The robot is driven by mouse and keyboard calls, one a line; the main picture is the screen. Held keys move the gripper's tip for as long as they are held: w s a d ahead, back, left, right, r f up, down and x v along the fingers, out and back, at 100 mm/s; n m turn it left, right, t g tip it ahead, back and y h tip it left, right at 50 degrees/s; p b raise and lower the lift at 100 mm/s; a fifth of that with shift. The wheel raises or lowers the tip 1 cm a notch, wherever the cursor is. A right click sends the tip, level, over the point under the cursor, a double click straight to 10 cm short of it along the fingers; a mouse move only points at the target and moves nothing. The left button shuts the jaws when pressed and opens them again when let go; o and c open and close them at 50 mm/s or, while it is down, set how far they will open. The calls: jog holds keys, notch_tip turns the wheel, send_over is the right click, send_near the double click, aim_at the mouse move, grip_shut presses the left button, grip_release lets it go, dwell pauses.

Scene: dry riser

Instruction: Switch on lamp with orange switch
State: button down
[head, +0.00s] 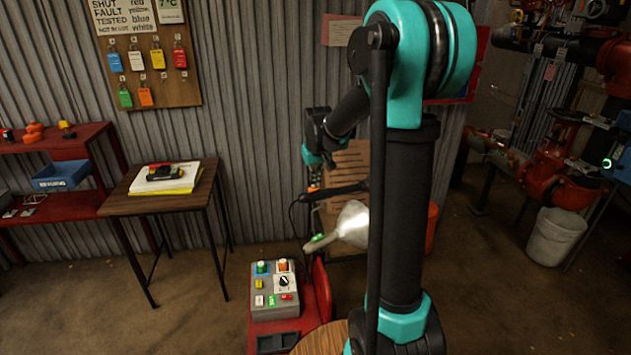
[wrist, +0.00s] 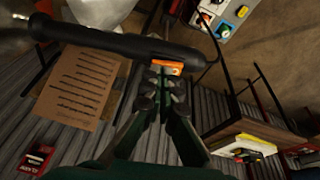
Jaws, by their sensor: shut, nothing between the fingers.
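The orange switch (wrist: 165,67) sits on the side of a black tubular lamp handle (wrist: 110,43) in the wrist view. The handle also shows in the head view (head: 343,192), running behind my arm. A dark shade end (wrist: 14,36) shows at the left of the wrist view; I cannot tell whether it is lit. My gripper (wrist: 167,79) is shut and empty, its fingertips right at the orange switch; I cannot tell whether they touch it. A second, silver cone lamp (head: 353,224) with a green switch (head: 318,241) hangs lower.
A control box (head: 274,292) with coloured buttons stands on a red base below the lamps. A wooden side table (head: 187,204) holds a book and a small device. A paper sheet (wrist: 75,95) hangs on the corrugated wall. A bucket (head: 553,238) and red pipework are at the right.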

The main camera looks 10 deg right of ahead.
jog(key=shift+d+f+y, duration=0.4)
jog(key=shift+y, duration=0.2)
jog(key=shift+a, duration=0.2)
jog(key=shift+s+a, duration=0.15)
jog(key=shift+a, duration=0.65)
jog(key=shift+r, duration=0.15)
jog(key=shift+a+r, duration=0.1)
jog(key=shift+r, duration=0.2)
jog(key=a+v, duration=0.1)
jog(key=v, duration=1.2)
jog(key=shift+w+a+r, duration=0.15)
jog(key=shift+w+a, duration=0.25)
jog(key=shift+a, duration=0.05)
